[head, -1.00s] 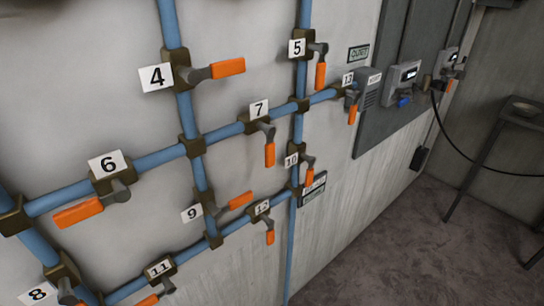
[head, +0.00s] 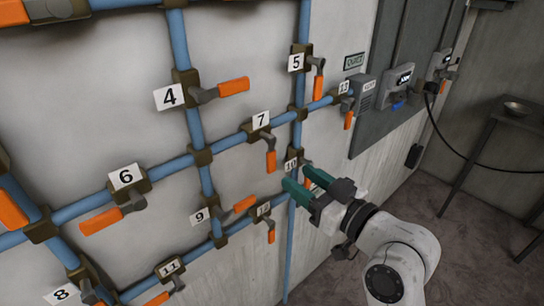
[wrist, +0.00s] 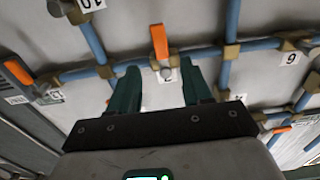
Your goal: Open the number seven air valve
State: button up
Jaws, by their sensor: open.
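The number seven valve has a white "7" label (head: 261,120) and an orange handle (head: 271,161) that hangs down, across its sloping blue pipe. My gripper (head: 297,176) has green fingers and is open and empty. In the head view it is just right of and below the handle, over the number ten valve. In the wrist view, which is upside down, the seven handle (wrist: 160,41) shows ahead, in line with the gap between my fingers (wrist: 161,74) and beyond their tips. Its label is partly visible there. I see no contact.
Valve 10 (head: 291,165) is partly hidden behind my gripper. Valves 5 (head: 318,85), 4 (head: 232,87) and 6 (head: 102,220) surround seven on the blue pipes. A black cable (head: 462,155) and a table (head: 508,118) are at right.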

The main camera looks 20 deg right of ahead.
aim_at(273, 161)
jog(key=p+x, duration=0.2)
jog(key=x, duration=0.7)
jog(key=shift+w+a+f, duration=0.1)
jog(key=shift+w+f, duration=0.05)
jog(key=shift+w, duration=0.05)
jog(key=shift+c, duration=0.5)
grip_shut()
